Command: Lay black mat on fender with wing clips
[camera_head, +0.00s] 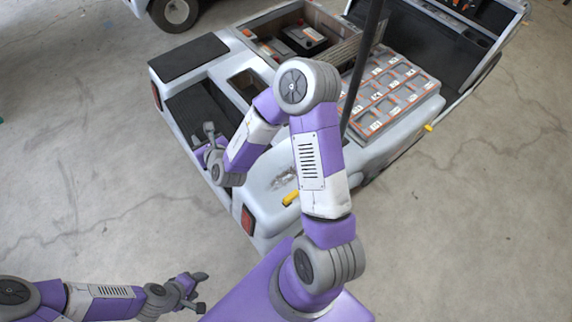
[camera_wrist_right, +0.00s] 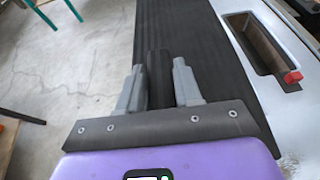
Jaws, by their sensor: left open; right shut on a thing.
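A flat black mat (camera_head: 188,58) lies on the cart's far rear corner. The near rear fender (camera_head: 268,185) is bare, pale and scuffed, with a yellow tab (camera_head: 290,198) at its edge. My right gripper (camera_head: 207,140) is over the dark ribbed area between them. In the right wrist view its grey fingers (camera_wrist_right: 158,88) are shut on a narrow dark piece (camera_wrist_right: 158,65), in front of a black ribbed surface (camera_wrist_right: 175,25); I cannot tell whether these are one thing. My left gripper (camera_head: 202,291) is open and empty over the floor. I cannot identify wing clips.
The cart body has a rectangular pocket (camera_wrist_right: 262,45) with a red tab (camera_wrist_right: 292,77) beside it. An open bay holds a dark battery (camera_head: 305,38). A tray of grey blocks (camera_head: 392,90) and a dark upright pole (camera_head: 365,65) stand to the right.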

